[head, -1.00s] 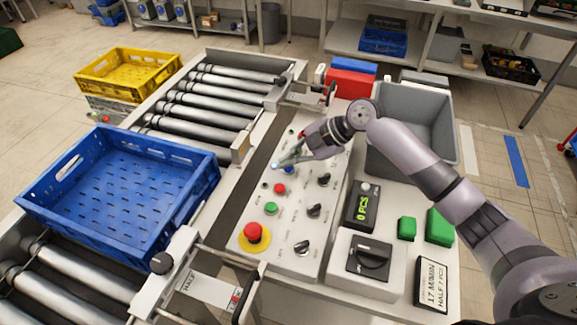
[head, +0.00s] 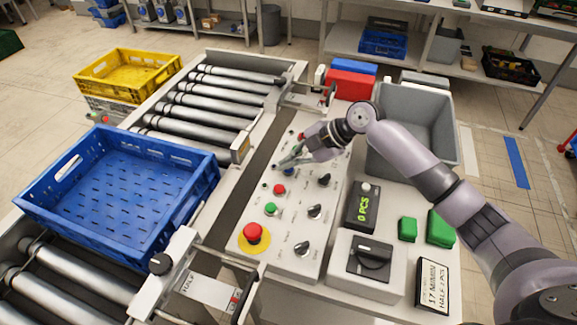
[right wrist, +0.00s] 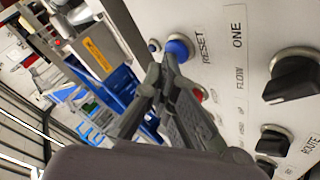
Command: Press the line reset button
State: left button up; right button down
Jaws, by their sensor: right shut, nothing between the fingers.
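The blue reset button (right wrist: 180,48) sits on the pale control panel (head: 284,236), with the word RESET beside it in the right wrist view. In the head view the blue button (head: 289,170) shows partly behind my right gripper (head: 282,163). My right gripper is shut and empty. Its fingertips (right wrist: 168,62) overlap the lower edge of the button in the right wrist view. I cannot tell whether they touch it. My left gripper is not in view.
A red button (head: 279,189), a green button (head: 270,208), a red emergency stop (head: 253,233) and several black knobs share the panel. A blue crate (head: 190,190) rests on the rollers at left. A grey bin (head: 440,115) stands right, under my arm.

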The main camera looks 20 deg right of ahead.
aim_at(289, 170)
jog(key=shift+r+p, duration=0.4)
jog(key=shift+r, duration=0.35)
jog(key=shift+r, duration=0.1)
jog(key=shift+r+p, duration=1.7)
jog(key=shift+r, duration=0.8)
jog(key=shift+f, duration=0.1)
